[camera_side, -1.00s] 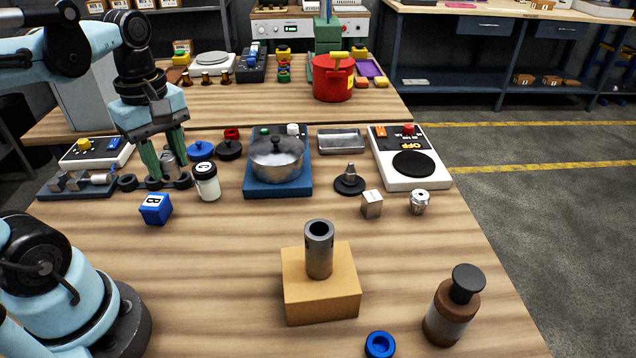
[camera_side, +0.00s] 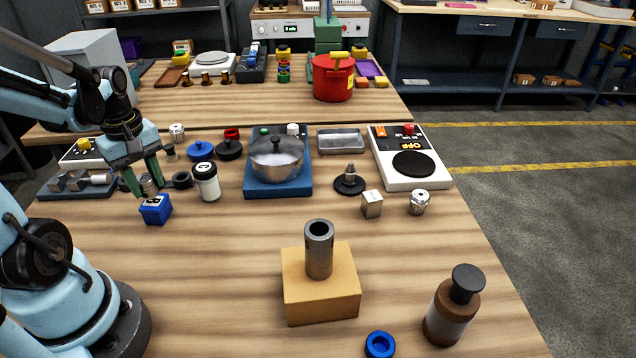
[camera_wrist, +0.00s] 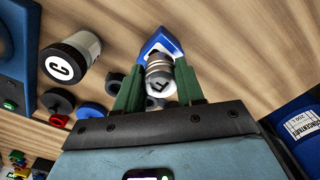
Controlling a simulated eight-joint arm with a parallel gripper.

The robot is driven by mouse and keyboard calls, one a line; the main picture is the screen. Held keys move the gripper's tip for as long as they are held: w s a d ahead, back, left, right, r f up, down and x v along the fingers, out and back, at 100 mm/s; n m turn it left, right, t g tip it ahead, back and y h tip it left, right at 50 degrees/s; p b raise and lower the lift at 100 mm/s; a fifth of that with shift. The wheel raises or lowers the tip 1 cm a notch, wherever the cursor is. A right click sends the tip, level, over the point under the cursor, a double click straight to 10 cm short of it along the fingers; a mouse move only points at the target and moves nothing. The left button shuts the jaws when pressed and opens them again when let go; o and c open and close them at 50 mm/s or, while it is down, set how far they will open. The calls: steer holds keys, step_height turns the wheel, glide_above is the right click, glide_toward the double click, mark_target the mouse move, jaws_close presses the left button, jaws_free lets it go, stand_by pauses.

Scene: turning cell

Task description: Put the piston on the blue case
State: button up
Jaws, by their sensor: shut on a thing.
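My gripper (camera_side: 147,187) is shut on the piston (camera_side: 149,187), a grey ribbed cylinder held between the green fingers. The blue case (camera_side: 157,214), a small blue block with a white B label, stands on the table right under and in front of the piston. In the wrist view the blue case (camera_wrist: 152,43) shows just beyond the piston, partly hidden by it. I cannot tell whether the piston touches it.
A white jar with a black lid (camera_side: 206,182) stands to the right of my gripper. Dark rings (camera_side: 182,180) lie just behind. A pot (camera_side: 277,160) sits on a blue stand farther right. The table in front of the blue case is clear up to the wooden block (camera_side: 320,290).

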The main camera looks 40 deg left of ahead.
mark_target(144, 178)
steer(key=shift+f, duration=0.75)
steer(key=shift+f, duration=0.1)
steer(key=o, duration=1.1)
step_height(144, 178, up, 12)
steer(key=w+d+f+m+t, duration=0.1)
steer(key=w+d+m+t, duration=0.1)
steer(key=d+m, duration=0.3)
steer(key=w+d+f+m+t, duration=0.1)
steer(key=w+d+m+t, duration=0.1)
steer(key=w+d+m, duration=0.2)
steer(key=w+d+f+m+t, duration=0.1)
steer(key=w+d+m+t, duration=0.2)
steer(key=d+m, duration=0.5)
steer(key=shift+d+f+m, duration=0.15)
steer(key=shift+f+m, duration=0.15)
steer(key=shift+m, duration=0.1)
